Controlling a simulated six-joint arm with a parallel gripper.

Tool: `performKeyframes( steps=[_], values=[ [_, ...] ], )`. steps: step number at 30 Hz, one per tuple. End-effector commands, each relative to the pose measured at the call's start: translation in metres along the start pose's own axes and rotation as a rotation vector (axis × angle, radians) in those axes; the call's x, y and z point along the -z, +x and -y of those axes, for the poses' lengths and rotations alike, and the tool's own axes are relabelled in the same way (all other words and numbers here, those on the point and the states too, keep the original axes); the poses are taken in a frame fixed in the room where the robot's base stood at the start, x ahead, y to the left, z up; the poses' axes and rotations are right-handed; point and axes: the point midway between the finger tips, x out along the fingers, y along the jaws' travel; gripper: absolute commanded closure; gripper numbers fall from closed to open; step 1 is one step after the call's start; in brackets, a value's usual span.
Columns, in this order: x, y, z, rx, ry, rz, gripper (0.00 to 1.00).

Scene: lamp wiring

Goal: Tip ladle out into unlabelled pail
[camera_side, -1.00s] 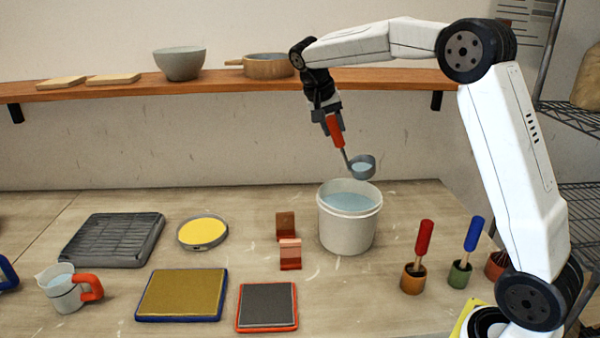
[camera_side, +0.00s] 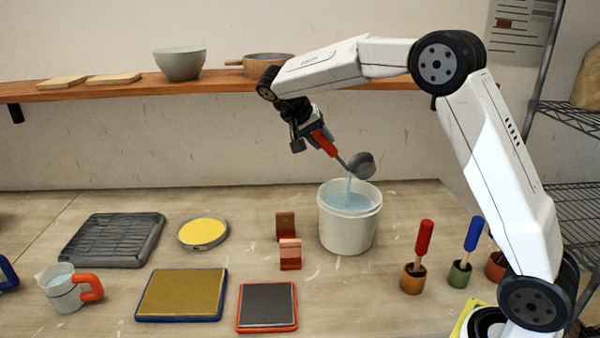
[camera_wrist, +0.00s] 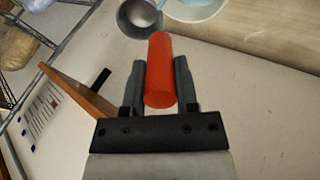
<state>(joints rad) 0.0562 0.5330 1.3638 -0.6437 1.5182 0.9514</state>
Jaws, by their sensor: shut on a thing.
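My gripper (camera_side: 312,138) is shut on the red handle of the ladle; the handle (camera_wrist: 160,70) also shows between the fingers in the wrist view. The ladle's grey bowl (camera_side: 362,165) is tilted above the white pail (camera_side: 347,235). A thin stream of pale blue liquid (camera_side: 349,187) falls from the bowl into the pail. The pail stands upright, shows no label on its visible side and holds pale blue liquid. In the wrist view the ladle bowl (camera_wrist: 138,16) is next to the pail's rim (camera_wrist: 196,12), partly cut off at the top.
Left of the pail stands a brown rest (camera_side: 288,245). To its right are a red-handled tool (camera_side: 424,238) and a blue-handled tool (camera_side: 473,235) in small pots. A jug (camera_side: 66,288), trays and a yellow-filled dish (camera_side: 202,231) are farther left. A wooden shelf (camera_side: 130,90) runs behind.

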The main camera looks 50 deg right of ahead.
Motion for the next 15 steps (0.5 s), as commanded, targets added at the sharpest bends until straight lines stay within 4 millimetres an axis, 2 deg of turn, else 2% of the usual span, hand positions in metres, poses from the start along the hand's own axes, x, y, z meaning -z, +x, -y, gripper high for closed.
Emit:
performKeyframes(
  steps=[15],
  values=[
    [-0.011,0.005,0.019,-0.122,0.002,-0.071,1.00]
  ],
)
